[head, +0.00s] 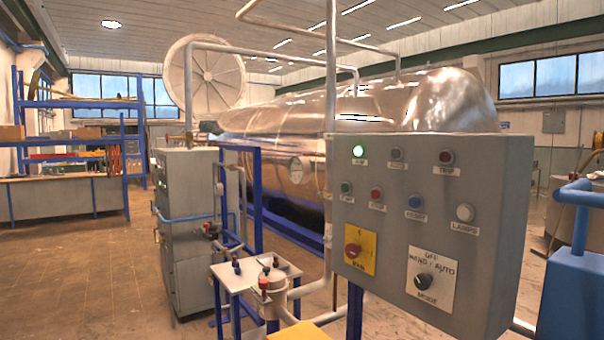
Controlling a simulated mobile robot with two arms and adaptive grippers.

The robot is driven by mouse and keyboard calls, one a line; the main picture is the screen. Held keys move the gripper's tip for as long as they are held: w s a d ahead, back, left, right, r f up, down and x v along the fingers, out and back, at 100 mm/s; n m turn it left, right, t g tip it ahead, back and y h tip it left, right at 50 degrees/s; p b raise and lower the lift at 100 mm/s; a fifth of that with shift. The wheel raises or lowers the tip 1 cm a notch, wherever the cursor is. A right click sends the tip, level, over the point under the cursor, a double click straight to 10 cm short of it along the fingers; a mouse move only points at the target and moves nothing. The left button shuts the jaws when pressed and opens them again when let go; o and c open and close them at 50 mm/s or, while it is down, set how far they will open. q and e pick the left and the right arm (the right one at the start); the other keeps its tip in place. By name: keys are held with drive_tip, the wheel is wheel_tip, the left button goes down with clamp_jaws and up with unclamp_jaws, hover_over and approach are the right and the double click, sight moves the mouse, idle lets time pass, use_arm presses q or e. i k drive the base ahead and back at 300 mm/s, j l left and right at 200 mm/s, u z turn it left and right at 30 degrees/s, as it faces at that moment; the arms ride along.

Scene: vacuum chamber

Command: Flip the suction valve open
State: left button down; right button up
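No label marks the suction valve in the head view, so I cannot tell for sure which part it is. A small red-topped valve fitting (263,284) sits on grey pipework beside a small white-topped stand. Another dark fitting with a red part (210,231) is on the pipe at the right side of the grey cabinet. Both are too small to tell whether they are open or shut. Neither of my grippers shows in the head view.
A grey control box (432,235) with lamps, a red switch on a yellow plate and a mode knob fills the right foreground. The grey cabinet (190,272) stands left of centre, before a large shiny tank (290,150). Brown floor (80,280) is clear at left.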

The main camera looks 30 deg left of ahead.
sight(325, 195)
drive_tip(key=i+j+z, duration=0.1)
drive_tip(key=j, duration=0.4)
drive_tip(key=i+j+z, duration=0.15)
drive_tip(key=j, duration=0.35)
drive_tip(key=i+j+z, duration=0.1)
drive_tip(key=j, duration=0.4)
drive_tip(key=i+j+z, duration=0.15)
drive_tip(key=j, duration=0.4)
drive_tip(key=i+j+z, duration=0.1)
drive_tip(key=j, duration=0.45)
